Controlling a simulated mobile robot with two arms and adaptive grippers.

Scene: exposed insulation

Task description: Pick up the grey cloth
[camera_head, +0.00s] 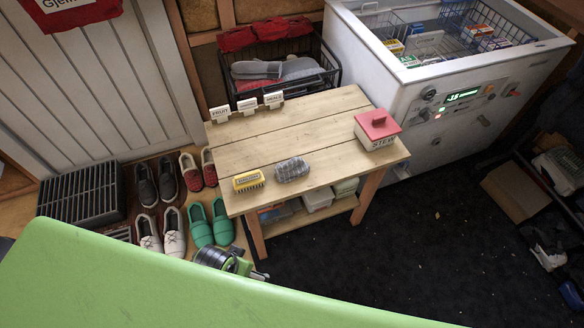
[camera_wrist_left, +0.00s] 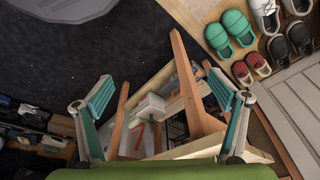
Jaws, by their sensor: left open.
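A crumpled grey cloth (camera_head: 292,169) lies on the wooden table (camera_head: 285,125), close to its front edge. A yellow box-like item (camera_head: 249,181) lies just left of it. My left gripper (camera_wrist_left: 163,88) is open and empty in the left wrist view, its two fingers wide apart. That view looks toward the table's legs and lower shelf, and the cloth does not show there. In the head view, part of my left arm shows below the table's front left corner; its fingers are hard to make out. My right gripper is not in view.
Several shoes (camera_head: 200,226) line the floor at left. A wire basket (camera_head: 285,65) and a white freezer (camera_head: 450,100) stand behind. Dark floor at right is mostly clear.

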